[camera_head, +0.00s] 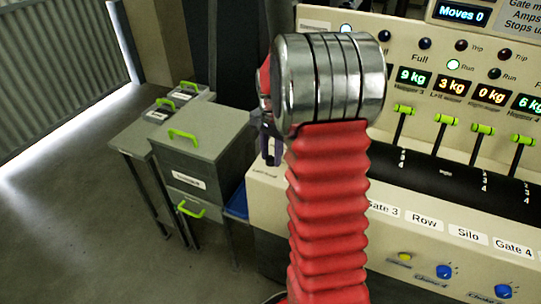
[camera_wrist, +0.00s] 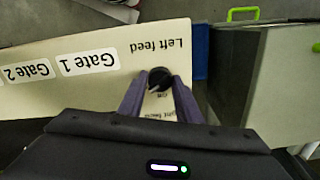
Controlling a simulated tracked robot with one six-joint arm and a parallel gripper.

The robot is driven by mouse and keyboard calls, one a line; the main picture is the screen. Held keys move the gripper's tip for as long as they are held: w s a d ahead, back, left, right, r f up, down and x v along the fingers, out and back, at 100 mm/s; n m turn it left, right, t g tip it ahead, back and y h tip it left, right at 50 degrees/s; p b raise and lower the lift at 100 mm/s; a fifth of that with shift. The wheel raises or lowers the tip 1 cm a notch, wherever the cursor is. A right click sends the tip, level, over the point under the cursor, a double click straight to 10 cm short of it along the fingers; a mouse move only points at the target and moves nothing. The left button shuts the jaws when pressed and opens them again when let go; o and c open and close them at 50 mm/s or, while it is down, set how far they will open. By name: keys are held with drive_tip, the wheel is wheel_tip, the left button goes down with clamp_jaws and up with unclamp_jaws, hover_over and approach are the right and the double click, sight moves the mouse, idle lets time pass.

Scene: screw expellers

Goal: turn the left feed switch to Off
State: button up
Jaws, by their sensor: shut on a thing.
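The left feed switch (camera_wrist: 159,76) is a small round black knob on the cream panel. The words "Left feed" are printed beside it, upside down in the wrist view. My gripper (camera_wrist: 158,85) has its two purple fingers on either side of the knob, shut on it. Small lettering, partly covered by the fingers, sits near the knob, and the knob's exact setting is hard to read. In the head view my gripper (camera_head: 268,145) shows only partly behind my red arm, at the left end of the panel, and the knob is hidden there.
Gate 1 (camera_wrist: 88,62) and Gate 2 labels lie along the panel. Several green-handled levers (camera_head: 404,109) and blue knobs (camera_head: 443,271) are to the right. Grey cabinets (camera_head: 200,150) with green handles stand left of the panel. Open floor lies farther left.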

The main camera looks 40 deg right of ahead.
drive_tip(key=shift+s+a, duration=0.1)
drive_tip(key=shift+a, duration=0.1)
drive_tip(key=shift+c, duration=0.3)
drive_tip(key=shift+d, duration=0.2)
drive_tip(key=shift+n, duration=0.3)
drive_tip(key=n, duration=0.5)
drive_tip(key=shift+s+d+f+n, duration=0.1)
drive_tip(key=shift+d+n, duration=0.05)
drive_tip(key=shift+n, duration=0.25)
drive_tip(key=n, duration=0.5)
drive_tip(key=shift+n, duration=0.3)
